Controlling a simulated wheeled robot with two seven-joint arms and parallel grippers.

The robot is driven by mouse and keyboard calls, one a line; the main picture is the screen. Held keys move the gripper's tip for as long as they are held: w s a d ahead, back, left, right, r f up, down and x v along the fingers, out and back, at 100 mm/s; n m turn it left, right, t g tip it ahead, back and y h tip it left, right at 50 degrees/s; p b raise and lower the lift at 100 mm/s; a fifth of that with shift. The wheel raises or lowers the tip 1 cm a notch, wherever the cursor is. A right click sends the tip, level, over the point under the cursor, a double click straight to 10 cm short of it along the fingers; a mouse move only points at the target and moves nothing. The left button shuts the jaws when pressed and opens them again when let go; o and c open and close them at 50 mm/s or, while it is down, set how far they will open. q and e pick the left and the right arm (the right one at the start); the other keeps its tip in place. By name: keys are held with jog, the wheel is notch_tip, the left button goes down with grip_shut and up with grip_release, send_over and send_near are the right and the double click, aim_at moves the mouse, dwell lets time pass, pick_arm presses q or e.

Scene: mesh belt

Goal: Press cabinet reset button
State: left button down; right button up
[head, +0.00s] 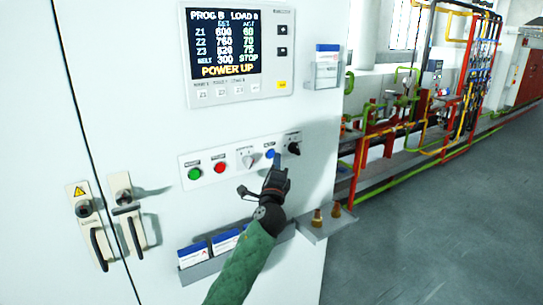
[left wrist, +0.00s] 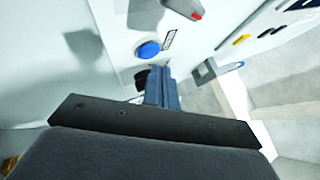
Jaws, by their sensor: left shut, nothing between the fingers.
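The round blue button (head: 270,153) sits on the cabinet's white control strip, between a white rotary selector and a black rotary knob. It also shows in the left wrist view (left wrist: 148,50), raised in a pale ring beside a small label. My left gripper (head: 277,156) is shut and empty, with its blue-grey fingertips at the lower right of the blue button. In the left wrist view the fingers (left wrist: 163,72) end just beside the button and do not cover it. I cannot tell whether they touch the panel. My right gripper is not in view.
The strip also holds a green button (head: 194,173) and a red button (head: 219,167). A display (head: 224,42) is above. A document holder (head: 209,262) and a small shelf (head: 325,224) with two brass pieces are below. Door handles (head: 95,235) stand out at left. Open floor lies right.

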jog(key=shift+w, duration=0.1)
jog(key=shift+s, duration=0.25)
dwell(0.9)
pick_arm(q)
jog(key=shift+w+a, duration=0.25)
jog(key=shift+w, duration=0.05)
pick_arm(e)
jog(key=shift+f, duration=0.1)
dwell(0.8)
